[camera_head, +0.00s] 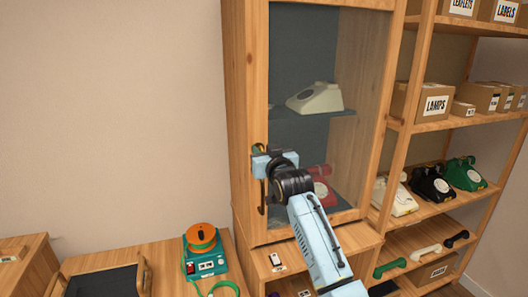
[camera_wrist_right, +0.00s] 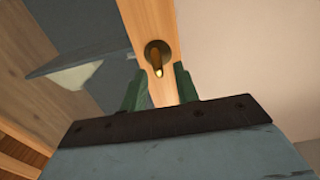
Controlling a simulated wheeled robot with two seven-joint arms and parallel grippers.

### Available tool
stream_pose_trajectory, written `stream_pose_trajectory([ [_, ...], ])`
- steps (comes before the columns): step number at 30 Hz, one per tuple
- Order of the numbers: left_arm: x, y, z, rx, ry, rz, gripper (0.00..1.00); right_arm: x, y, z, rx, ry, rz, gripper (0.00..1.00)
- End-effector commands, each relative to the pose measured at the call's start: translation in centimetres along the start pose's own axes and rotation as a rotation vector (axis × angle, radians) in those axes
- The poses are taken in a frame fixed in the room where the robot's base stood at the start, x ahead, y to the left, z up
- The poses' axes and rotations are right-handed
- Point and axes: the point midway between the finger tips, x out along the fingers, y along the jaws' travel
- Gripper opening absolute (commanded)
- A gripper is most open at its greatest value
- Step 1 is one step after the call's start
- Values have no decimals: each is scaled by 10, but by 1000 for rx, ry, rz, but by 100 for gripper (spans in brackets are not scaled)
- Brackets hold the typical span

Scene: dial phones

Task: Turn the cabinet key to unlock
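The wooden cabinet (camera_head: 242,95) has a glass door that looks closed, with a slim vertical handle (camera_head: 262,195) on its left frame. In the right wrist view, a brass key (camera_wrist_right: 157,62) sits in a round dark lock plate on the wooden door frame (camera_wrist_right: 150,20). My right gripper (camera_wrist_right: 160,78) is open, with its green fingers apart on either side of the key's lower end. I cannot tell whether they touch it. In the head view, my right gripper (camera_head: 262,165) is at the door's left frame and hides the key. My left gripper is out of view.
Behind the glass are a white phone (camera_head: 315,98) and a red phone (camera_head: 322,190). Shelves with phones and a LAMPS box (camera_head: 434,106) stand to the right. At lower left, a desk holds an orange-topped green device (camera_head: 205,255) and a dark tray (camera_head: 100,283).

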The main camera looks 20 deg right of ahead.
Motion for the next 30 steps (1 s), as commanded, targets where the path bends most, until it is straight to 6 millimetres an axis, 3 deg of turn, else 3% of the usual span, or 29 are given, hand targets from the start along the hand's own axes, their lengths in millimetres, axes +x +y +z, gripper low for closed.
stream_pose_trajectory([
  [3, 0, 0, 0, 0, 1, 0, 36, 0, 0, 0, 0, 0, 0, 31],
  [10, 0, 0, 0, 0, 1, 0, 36, 0, 0, 0, 0, 0, 0, 0],
  [22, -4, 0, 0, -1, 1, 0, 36, 0, 0, -1, 34, 0, 0, 0],
  [30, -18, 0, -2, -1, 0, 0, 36, 0, 2, -2, 187, 0, 0, 0],
])
